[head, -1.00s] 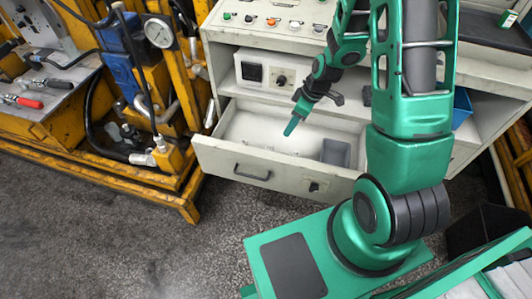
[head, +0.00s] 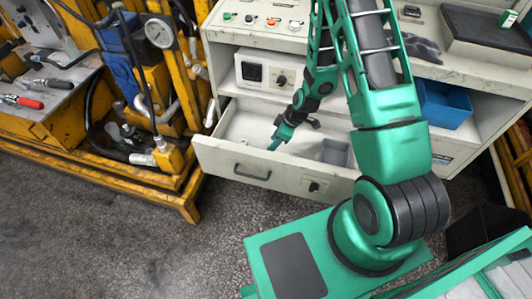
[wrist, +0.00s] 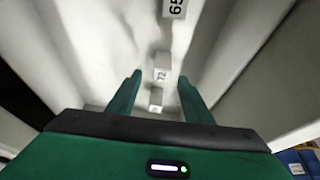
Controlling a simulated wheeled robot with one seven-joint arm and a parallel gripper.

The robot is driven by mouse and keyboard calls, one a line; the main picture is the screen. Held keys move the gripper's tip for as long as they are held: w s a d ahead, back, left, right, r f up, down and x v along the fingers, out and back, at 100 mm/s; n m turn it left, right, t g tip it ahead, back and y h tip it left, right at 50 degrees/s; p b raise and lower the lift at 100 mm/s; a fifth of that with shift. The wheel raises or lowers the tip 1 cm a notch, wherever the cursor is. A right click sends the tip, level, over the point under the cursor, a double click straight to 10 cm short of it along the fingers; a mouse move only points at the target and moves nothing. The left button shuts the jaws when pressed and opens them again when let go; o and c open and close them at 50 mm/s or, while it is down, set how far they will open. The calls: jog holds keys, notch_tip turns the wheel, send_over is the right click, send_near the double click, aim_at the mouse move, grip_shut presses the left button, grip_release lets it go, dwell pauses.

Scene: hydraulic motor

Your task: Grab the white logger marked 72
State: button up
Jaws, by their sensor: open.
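The white logger marked 72 (wrist: 163,62) is a small white block in the wrist view. It lies on the white drawer floor, between the tips of my gripper's fingers or just beyond them. My gripper (wrist: 160,78) is open, with one green finger on each side and nothing held. In the head view my gripper (head: 279,138) is inside or just over the open drawer (head: 232,168). I cannot make out the logger in the head view.
A white block marked 65 (wrist: 175,8) lies farther along the drawer. Another small white block (wrist: 156,97), its mark unreadable, sits nearer my palm. Drawer walls rise on both sides. A grey bin (head: 336,152) is at the drawer's right, and a blue bin (head: 443,104) stands on the shelf.

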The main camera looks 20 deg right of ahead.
jog(key=x, duration=0.4)
jog(key=shift+a+f, duration=0.1)
jog(key=shift+f, duration=0.3)
jog(key=c, duration=1.2)
